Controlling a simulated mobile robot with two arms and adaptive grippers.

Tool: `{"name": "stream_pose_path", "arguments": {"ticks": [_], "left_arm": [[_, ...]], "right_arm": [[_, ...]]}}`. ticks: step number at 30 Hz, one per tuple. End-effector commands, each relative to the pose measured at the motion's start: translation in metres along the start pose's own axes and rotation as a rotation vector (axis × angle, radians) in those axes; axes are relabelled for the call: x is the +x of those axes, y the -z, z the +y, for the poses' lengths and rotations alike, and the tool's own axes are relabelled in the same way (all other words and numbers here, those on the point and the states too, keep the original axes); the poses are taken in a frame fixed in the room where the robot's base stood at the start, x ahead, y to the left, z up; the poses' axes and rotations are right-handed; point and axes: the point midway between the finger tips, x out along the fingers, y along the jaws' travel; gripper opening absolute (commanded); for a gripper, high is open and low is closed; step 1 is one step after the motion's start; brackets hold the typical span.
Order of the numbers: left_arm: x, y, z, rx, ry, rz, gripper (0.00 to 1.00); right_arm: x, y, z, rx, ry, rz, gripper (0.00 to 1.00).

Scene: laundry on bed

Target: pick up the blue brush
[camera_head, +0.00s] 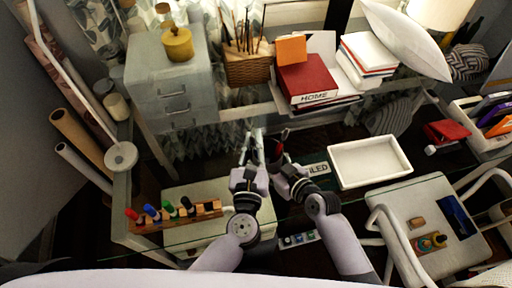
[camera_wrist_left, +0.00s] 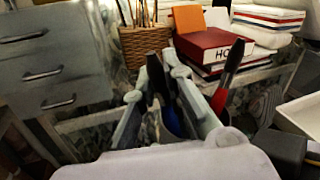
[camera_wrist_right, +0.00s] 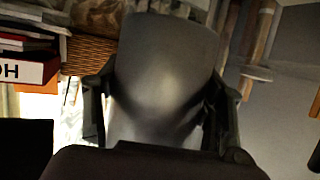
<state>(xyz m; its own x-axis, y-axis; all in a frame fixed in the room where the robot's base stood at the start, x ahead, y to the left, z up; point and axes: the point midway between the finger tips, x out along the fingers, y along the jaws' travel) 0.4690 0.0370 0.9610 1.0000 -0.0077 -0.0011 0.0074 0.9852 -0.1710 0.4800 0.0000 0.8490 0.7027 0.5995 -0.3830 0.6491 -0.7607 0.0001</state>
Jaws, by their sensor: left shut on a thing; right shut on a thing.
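The blue brush (camera_wrist_left: 169,98), with a dark upper end, shows in the left wrist view between the fingers of my left gripper (camera_wrist_left: 160,88), which is shut on it. My left gripper also shows in the head view (camera_head: 253,148). The brush's lower end is hidden by the fingers and a grey cup. In the right wrist view, the grey cup (camera_wrist_right: 165,75) fills the space between the fingers of my right gripper (camera_wrist_right: 160,115), which is shut on it. A red item with a dark end (camera_wrist_left: 228,78) stands just right of the left gripper's fingers.
A wooden rack of coloured markers (camera_head: 170,218) lies at the left. A white tray (camera_head: 368,160) is at the right. Behind stand a grey drawer unit (camera_head: 165,85), a wicker basket (camera_head: 247,70) and a red book (camera_head: 306,76). A white chair (camera_head: 425,205) is at the right.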

Motion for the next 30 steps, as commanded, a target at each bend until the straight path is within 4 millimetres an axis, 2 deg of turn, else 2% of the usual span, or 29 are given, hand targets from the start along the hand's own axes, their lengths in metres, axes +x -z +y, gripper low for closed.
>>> {"name": "stream_pose_path", "arguments": {"ticks": [4, 8, 24, 30], "left_arm": [[0.000, -0.008, -0.002, -0.004, -0.002, 0.000, 0.00], [0.000, -0.029, -0.004, -0.007, -0.003, -0.003, 0.00], [0.000, -0.149, -0.025, -0.008, 0.000, -0.008, 0.00], [0.000, -0.172, -0.030, -0.005, -0.001, -0.004, 0.00]], "right_arm": [[0.000, 0.000, 0.000, 0.000, 0.000, -0.001, 0.36], [0.000, 0.000, 0.000, 0.000, 0.000, -0.001, 0.36], [0.000, -0.001, 0.000, 0.000, 0.000, -0.001, 0.36], [0.000, -0.001, 0.000, 0.000, 0.000, -0.001, 0.36]]}}
